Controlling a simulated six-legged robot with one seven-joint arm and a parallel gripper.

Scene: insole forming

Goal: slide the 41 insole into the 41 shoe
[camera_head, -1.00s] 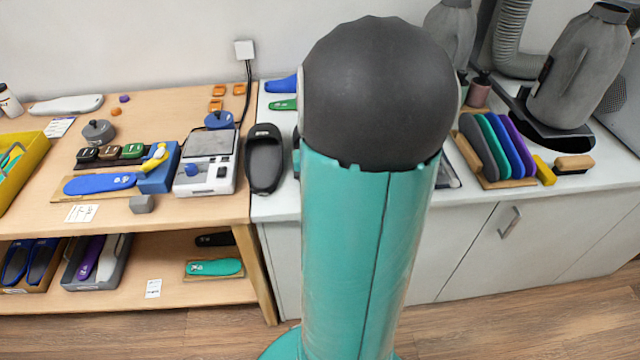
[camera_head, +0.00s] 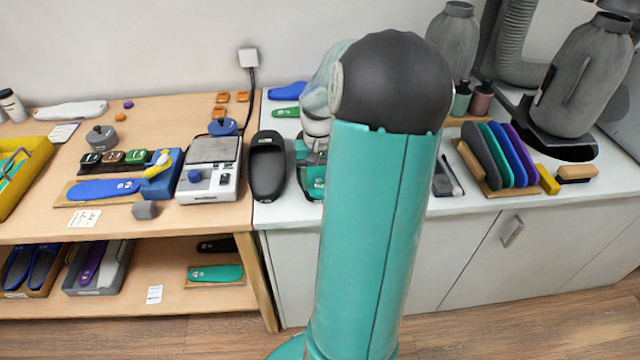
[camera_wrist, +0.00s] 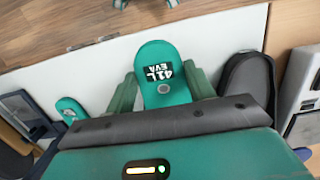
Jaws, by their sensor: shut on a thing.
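A green insole (camera_wrist: 155,52) marked "41L EVA" is between the two green fingers of my gripper (camera_wrist: 164,88) in the wrist view. My gripper is shut on it, and its far end points away over the white counter. In the head view my gripper (camera_head: 310,155) is partly hidden by my own arm, with a dark and green shape below it that I cannot separate clearly. A black shoe (camera_head: 268,168) lies on the counter just left of it. That shoe also shows right of the insole in the wrist view (camera_wrist: 248,82). I cannot read a size on it.
A scale (camera_head: 210,170) stands left of the shoe on the wooden bench. Blue (camera_head: 287,91) and green (camera_head: 286,112) insoles lie behind. A rack of coloured pads (camera_head: 500,155) and a brush (camera_head: 577,173) are to the right. Part of the counter is hidden behind my arm.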

